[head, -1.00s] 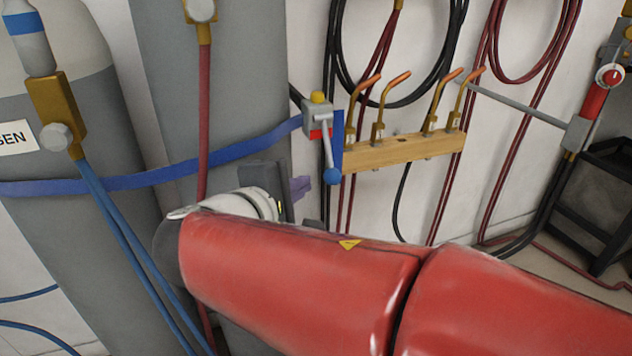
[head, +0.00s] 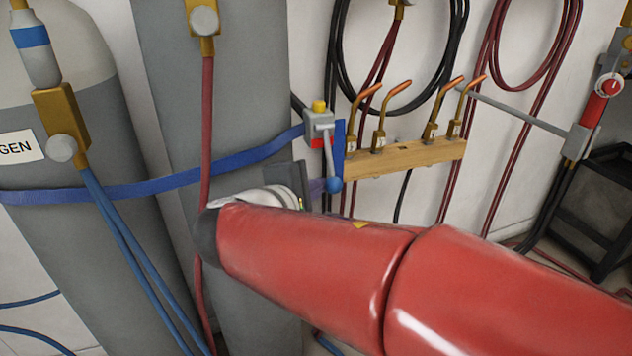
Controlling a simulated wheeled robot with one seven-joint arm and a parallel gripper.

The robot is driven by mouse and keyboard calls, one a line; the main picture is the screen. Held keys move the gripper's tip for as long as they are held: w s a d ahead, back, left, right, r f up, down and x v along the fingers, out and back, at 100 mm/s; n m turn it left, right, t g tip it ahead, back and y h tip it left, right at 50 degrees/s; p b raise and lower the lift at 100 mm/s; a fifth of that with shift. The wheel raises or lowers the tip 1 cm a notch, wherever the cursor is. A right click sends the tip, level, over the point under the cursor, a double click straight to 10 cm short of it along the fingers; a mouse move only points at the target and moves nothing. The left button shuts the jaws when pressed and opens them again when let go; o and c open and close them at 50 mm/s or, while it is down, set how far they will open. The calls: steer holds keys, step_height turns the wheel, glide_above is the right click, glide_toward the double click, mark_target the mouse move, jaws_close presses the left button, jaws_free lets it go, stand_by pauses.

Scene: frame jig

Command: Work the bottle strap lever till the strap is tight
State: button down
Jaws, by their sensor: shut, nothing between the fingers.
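The blue strap (head: 170,187) runs across the grey gas cylinders to a grey ratchet (head: 318,122) with a yellow top and a red part. The strap looks fairly straight; I cannot tell how tight it is. The grey lever (head: 328,152) hangs down from the ratchet and ends in a blue ball (head: 333,185). My gripper (head: 318,187) is beside the ball on its left, with purplish fingers shut and empty. Whether the fingers touch the ball is unclear. My red arm hides the area below and part of the gripper.
A wooden rack (head: 405,157) with several copper-tipped torches is on the wall just right of the lever. A red hose (head: 206,130) hangs in front of the middle cylinder. Blue hoses (head: 125,240) hang at left. A black cart (head: 592,205) stands at far right.

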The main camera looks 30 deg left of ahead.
mark_target(332, 182)
steer(key=shift+s+d+r+p, duration=0.1)
steer(key=shift+d+r+p, duration=0.15)
steer(key=shift+p, duration=0.25)
steer(key=shift+g, duration=0.3)
steer(key=r+p, duration=0.1)
steer(key=p, duration=0.1)
steer(key=s+d+n+g+h+p, duration=0.1)
steer(key=p, duration=0.2)
steer(key=shift+r, duration=0.35)
steer(key=shift+s+d+r+n+g+h+p, duration=0.35)
steer(key=shift+n+g+p, duration=0.25)
steer(key=shift+p, duration=0.45)
steer(key=shift+s+d+r+p, duration=0.2)
steer(key=shift+d+r, duration=0.1)
steer(key=shift+r, duration=0.3)
steer(key=shift+s+d+r+p, duration=0.15)
steer(key=shift+s+d+r, duration=0.15)
steer(key=shift+r, duration=0.25)
steer(key=shift+s+d+r+p, duration=0.15)
steer(key=shift+d+r, duration=0.2)
steer(key=shift+r, duration=0.35)
